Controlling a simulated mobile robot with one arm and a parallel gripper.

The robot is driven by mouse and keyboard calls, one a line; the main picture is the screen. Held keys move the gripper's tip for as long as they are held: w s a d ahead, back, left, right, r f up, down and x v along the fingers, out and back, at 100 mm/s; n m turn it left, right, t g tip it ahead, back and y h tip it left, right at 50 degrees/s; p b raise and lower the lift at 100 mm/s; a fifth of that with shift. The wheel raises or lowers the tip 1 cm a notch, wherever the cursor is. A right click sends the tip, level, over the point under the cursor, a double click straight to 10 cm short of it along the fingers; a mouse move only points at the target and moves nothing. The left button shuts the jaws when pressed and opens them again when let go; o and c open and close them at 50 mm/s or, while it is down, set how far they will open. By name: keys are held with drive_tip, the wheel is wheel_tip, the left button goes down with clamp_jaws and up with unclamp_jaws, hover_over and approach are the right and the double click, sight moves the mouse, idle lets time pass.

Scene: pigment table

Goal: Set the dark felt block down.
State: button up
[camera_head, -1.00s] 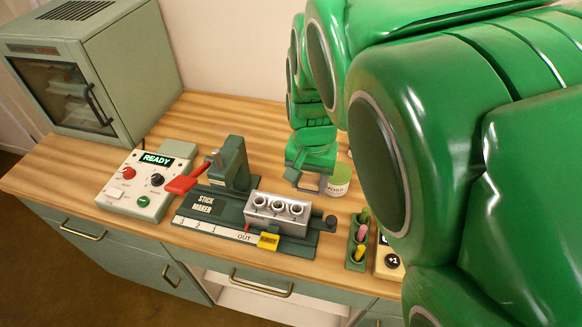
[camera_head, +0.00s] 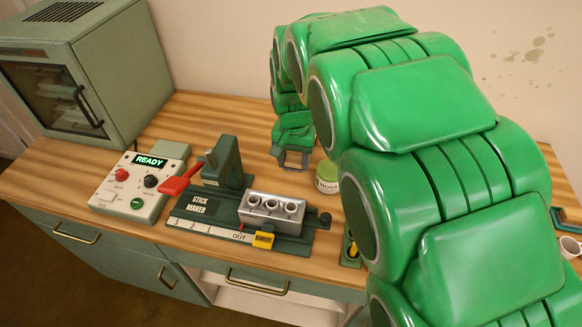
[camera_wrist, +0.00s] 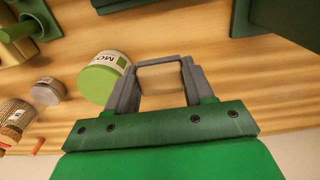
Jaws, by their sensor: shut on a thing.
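My gripper (camera_head: 292,165) hangs behind the stick maker, just left of a green-labelled jar. In the wrist view its grey fingers (camera_wrist: 160,78) are shut on the dark felt block (camera_wrist: 160,61); only a thin dark edge and a paler face between the fingers show. The block is very small and hard to make out in the head view. Whether it touches the table (camera_head: 235,120) or hangs a little above it, I cannot tell.
The moss jar (camera_head: 327,177) stands close to the gripper; it also shows in the wrist view (camera_wrist: 103,80). The stick maker (camera_head: 225,190) and control box (camera_head: 140,182), reading READY, stand in front. A cabinet (camera_head: 75,75) fills the back left. Bare wood lies between.

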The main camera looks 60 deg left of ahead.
hover_over(291, 176)
drive_tip(key=shift+s+d+f, duration=0.1)
drive_tip(key=shift+d+f, duration=0.05)
drive_tip(key=shift+f, duration=3.65)
drive_tip(key=shift+f, duration=0.15)
drive_tip(key=o, duration=1)
